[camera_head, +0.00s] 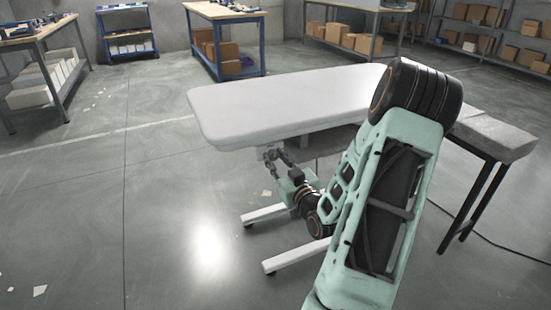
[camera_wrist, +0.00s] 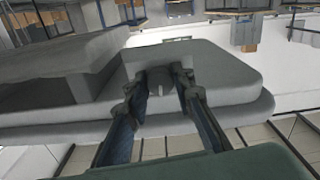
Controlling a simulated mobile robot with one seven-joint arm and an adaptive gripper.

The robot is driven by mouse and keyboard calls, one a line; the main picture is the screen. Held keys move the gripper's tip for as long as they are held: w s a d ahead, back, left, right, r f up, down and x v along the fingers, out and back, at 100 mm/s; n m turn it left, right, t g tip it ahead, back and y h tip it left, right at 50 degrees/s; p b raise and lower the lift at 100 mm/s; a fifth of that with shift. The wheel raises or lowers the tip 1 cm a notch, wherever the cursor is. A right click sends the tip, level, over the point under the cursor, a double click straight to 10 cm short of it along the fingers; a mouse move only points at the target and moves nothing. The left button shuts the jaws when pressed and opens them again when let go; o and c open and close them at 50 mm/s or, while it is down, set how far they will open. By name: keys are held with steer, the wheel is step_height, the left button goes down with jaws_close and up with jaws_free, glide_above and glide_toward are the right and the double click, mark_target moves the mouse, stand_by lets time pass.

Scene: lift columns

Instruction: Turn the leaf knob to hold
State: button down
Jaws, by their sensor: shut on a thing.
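A table with a white, round-cornered top (camera_head: 270,105) stands on a low frame with light feet in the head view. My gripper (camera_head: 274,158) is at the underside of its near edge. In the wrist view my two fingers (camera_wrist: 162,86) are shut on a small grey knob (camera_wrist: 160,77), one finger on each side. The knob sits on a grey block (camera_wrist: 190,55) against the table. In the head view the knob is too small to make out. Its markings and turned position cannot be read in either view.
A grey bench (camera_head: 495,135) with dark legs stands at the right, with a cable on the floor nearby. Workbenches, a blue cart (camera_head: 128,45) and shelves of boxes (camera_head: 480,35) line the back. The floor at the left is mostly clear.

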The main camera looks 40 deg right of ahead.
steer(key=m+p, duration=0.1)
steer(key=m, duration=0.3)
steer(key=m+p, duration=0.1)
steer(key=m, duration=0.2)
steer(key=shift+r+m+p, duration=0.1)
steer(key=shift+m+p, duration=0.2)
steer(key=m+p, duration=0.1)
steer(key=m, duration=0.2)
steer(key=shift+m, duration=0.3)
steer(key=shift+m+p, duration=1.05)
steer(key=shift+m, duration=0.85)
steer(key=c, duration=1.7)
jaws_free()
steer(key=shift+o, duration=0.2)
steer(key=v, duration=1.2)
steer(key=shift+a, duration=0.15)
